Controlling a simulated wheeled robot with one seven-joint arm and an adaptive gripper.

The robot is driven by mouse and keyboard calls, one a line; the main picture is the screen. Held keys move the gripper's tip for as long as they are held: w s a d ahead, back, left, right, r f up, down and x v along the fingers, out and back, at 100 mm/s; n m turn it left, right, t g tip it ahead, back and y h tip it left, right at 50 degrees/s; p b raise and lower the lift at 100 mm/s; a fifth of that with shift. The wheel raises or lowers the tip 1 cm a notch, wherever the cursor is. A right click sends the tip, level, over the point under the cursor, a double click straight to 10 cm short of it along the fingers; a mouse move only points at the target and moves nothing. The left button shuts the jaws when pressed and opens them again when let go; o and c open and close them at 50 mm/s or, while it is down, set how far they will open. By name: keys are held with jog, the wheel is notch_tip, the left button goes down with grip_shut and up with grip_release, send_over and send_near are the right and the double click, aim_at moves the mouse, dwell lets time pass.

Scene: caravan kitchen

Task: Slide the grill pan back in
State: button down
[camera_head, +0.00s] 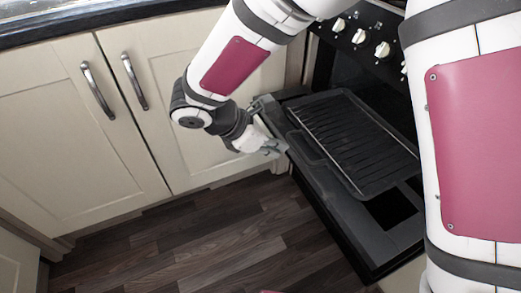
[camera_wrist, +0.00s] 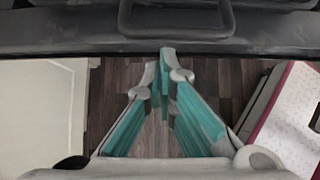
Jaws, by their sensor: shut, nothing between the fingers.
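The grill pan (camera_head: 372,178), a dark tray with a wire rack (camera_head: 350,135) in it, sticks out of the cooker over a black lowered door or shelf (camera_head: 345,222). Its handle appears as a dark loop (camera_wrist: 178,30) at the top of the wrist view. My gripper (camera_head: 279,150) is shut and empty at the left front edge of this black assembly. In the wrist view, my gripper's teal fingers (camera_wrist: 165,76) come together just below the dark edge (camera_wrist: 60,45). I cannot tell whether the fingertips touch it.
Cooker knobs (camera_head: 360,36) are above the pan. Cream cupboard doors (camera_head: 65,125) with metal handles (camera_head: 135,82) stand left of my gripper. The dark wood floor (camera_head: 215,245) in front is clear. My arm covers part of the right side.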

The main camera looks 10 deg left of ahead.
aim_at(361, 122)
jog(key=shift+w+d, duration=0.3)
jog(key=shift+d, duration=0.15)
jog(key=shift+d, duration=0.1)
jog(key=w+d+p, duration=0.1)
jog(key=w+d, duration=0.3)
jog(key=d, duration=0.2)
jog(key=w+d+p, duration=0.1)
jog(key=w+d, duration=0.4)
jog(key=d, duration=0.2)
jog(key=w+d+p, duration=0.1)
jog(key=w+d, duration=0.3)
jog(key=d, duration=0.3)
jog(key=shift+w, duration=0.25)
jog(key=shift+a, duration=0.1)
